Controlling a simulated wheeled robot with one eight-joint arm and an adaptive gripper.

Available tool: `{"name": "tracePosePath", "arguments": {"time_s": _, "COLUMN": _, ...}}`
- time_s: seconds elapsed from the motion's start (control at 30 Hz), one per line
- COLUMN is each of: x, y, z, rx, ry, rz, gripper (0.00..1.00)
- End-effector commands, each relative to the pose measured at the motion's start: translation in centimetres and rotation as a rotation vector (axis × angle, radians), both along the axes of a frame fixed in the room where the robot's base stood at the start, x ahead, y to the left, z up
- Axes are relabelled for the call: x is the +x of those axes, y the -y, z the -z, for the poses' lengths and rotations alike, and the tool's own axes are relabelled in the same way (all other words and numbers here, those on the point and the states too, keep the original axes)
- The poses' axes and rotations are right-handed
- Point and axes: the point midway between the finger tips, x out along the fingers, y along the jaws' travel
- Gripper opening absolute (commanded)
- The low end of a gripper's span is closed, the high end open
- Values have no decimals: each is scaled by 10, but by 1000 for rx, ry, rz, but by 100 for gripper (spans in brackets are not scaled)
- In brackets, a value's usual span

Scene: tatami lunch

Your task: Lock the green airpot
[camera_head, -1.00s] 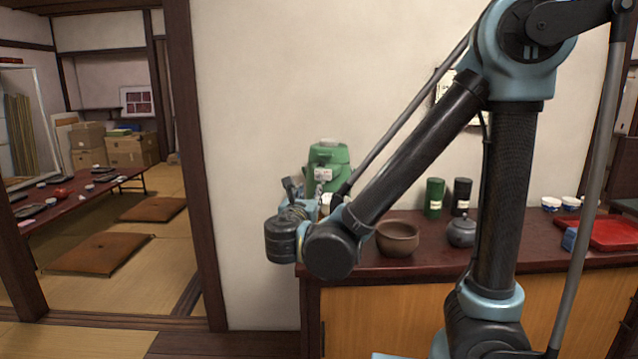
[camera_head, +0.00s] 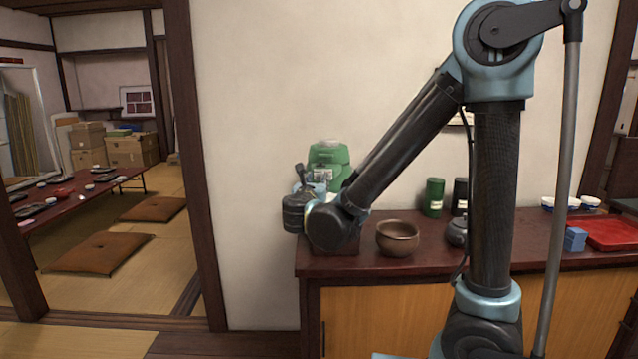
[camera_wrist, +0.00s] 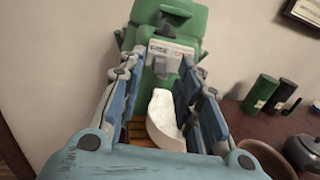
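The green airpot (camera_head: 329,153) stands at the back left end of the dark red counter, upright. In the wrist view the airpot (camera_wrist: 190,19) fills the top middle, with a pale grey panel (camera_wrist: 172,54) on its front. My gripper (camera_wrist: 165,62) is open, its two blue-sided fingers spread on either side of that panel. I cannot tell whether they touch it. A white rounded piece (camera_wrist: 163,112) shows between the fingers, below the panel. In the head view my gripper (camera_head: 315,183) is in front of the airpot, mostly hidden by my wrist.
A brown bowl (camera_head: 397,239) stands right of my wrist. Behind it are a green canister (camera_head: 434,197) and a black canister (camera_head: 460,196). A grey teapot (camera_head: 457,232) is partly behind my arm. A red tray (camera_head: 612,233) and a blue block (camera_head: 575,239) lie at the right.

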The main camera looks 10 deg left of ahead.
Motion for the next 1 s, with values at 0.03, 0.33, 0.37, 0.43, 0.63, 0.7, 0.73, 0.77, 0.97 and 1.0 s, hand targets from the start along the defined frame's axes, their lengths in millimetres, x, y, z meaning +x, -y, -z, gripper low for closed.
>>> {"name": "tracePosePath", "arguments": {"time_s": 0.03, "x": 5, "y": 0, "z": 0, "rx": 0, "ry": 0, "rz": 1, "gripper": 32}}
{"name": "tracePosePath", "arguments": {"time_s": 0.33, "x": 18, "y": -1, "z": 0, "rx": 0, "ry": 0, "rz": -1, "gripper": 32}}
{"name": "tracePosePath", "arguments": {"time_s": 0.37, "x": 18, "y": -1, "z": 0, "rx": 0, "ry": 0, "rz": -1, "gripper": 32}}
{"name": "tracePosePath", "arguments": {"time_s": 0.43, "x": 18, "y": -1, "z": 0, "rx": 0, "ry": 0, "rz": -1, "gripper": 32}}
{"name": "tracePosePath", "arguments": {"time_s": 0.63, "x": 18, "y": -1, "z": 0, "rx": 0, "ry": 0, "rz": -1, "gripper": 16}}
{"name": "tracePosePath", "arguments": {"time_s": 0.7, "x": 18, "y": -1, "z": 0, "rx": 0, "ry": 0, "rz": -1, "gripper": 0}}
{"name": "tracePosePath", "arguments": {"time_s": 0.73, "x": 18, "y": -1, "z": 0, "rx": 0, "ry": 0, "rz": -1, "gripper": 0}}
{"name": "tracePosePath", "arguments": {"time_s": 0.77, "x": 18, "y": -1, "z": 0, "rx": 0, "ry": 0, "rz": -1, "gripper": 0}}
{"name": "tracePosePath", "arguments": {"time_s": 0.97, "x": 18, "y": 1, "z": 0, "rx": 0, "ry": 0, "rz": 0, "gripper": 0}}
{"name": "tracePosePath", "arguments": {"time_s": 1.0, "x": 19, "y": 4, "z": 0, "rx": 0, "ry": 0, "rz": 0, "gripper": 0}}
